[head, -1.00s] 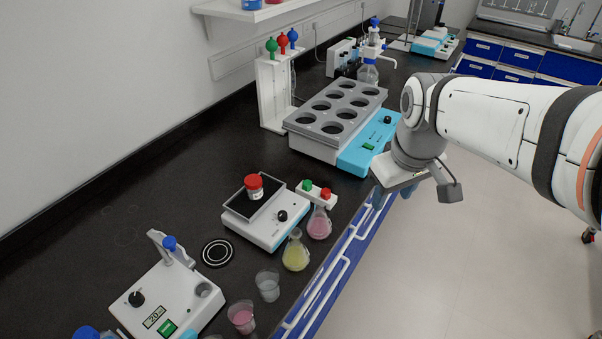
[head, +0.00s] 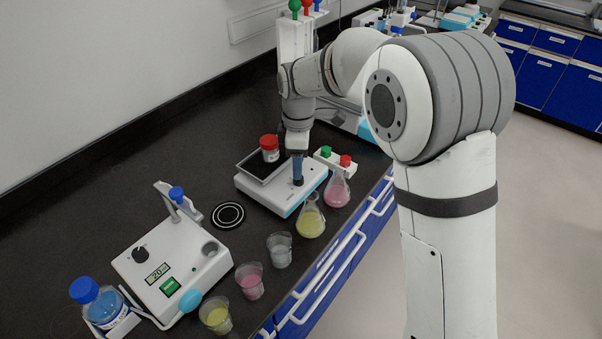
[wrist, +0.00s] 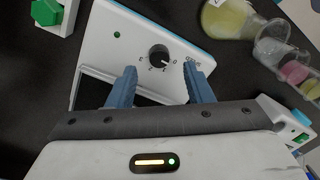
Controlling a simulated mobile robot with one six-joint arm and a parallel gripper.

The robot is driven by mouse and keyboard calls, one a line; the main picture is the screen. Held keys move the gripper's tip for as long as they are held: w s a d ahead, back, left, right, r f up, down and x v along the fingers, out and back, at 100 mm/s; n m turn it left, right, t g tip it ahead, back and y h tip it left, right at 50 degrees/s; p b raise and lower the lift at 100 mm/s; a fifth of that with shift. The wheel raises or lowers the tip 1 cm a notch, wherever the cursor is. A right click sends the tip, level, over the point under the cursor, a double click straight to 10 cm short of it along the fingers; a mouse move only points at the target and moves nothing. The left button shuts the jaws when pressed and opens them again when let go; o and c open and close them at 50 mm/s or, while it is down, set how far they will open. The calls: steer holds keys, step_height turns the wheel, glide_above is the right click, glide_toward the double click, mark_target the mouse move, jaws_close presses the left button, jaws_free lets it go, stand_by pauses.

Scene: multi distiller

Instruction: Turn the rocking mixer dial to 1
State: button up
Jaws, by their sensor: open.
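The rocking mixer (head: 271,198) is a white box with a black top plate; it also shows in the wrist view (wrist: 118,25). Its black dial (wrist: 158,57) has small printed marks around it, and a pale pointer line on it seems to face the lower right, near the 0; the print is too small to be sure. My gripper (head: 298,182) points down over the mixer's dial side. In the wrist view my gripper (wrist: 161,68) is open, with one blue finger on each side of the dial and no visible contact.
A red-capped jar (head: 269,149) stands on the mixer's plate, left of my gripper. A yellow flask (head: 311,219), a pink flask (head: 337,189) and a small white rack (head: 335,162) stand close on the right. A magnetic stirrer (head: 170,268) with a display stands front left.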

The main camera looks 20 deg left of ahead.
steer(key=shift+s+f, duration=0.1)
steer(key=shift+f, duration=1.9)
steer(key=shift+c, duration=0.6)
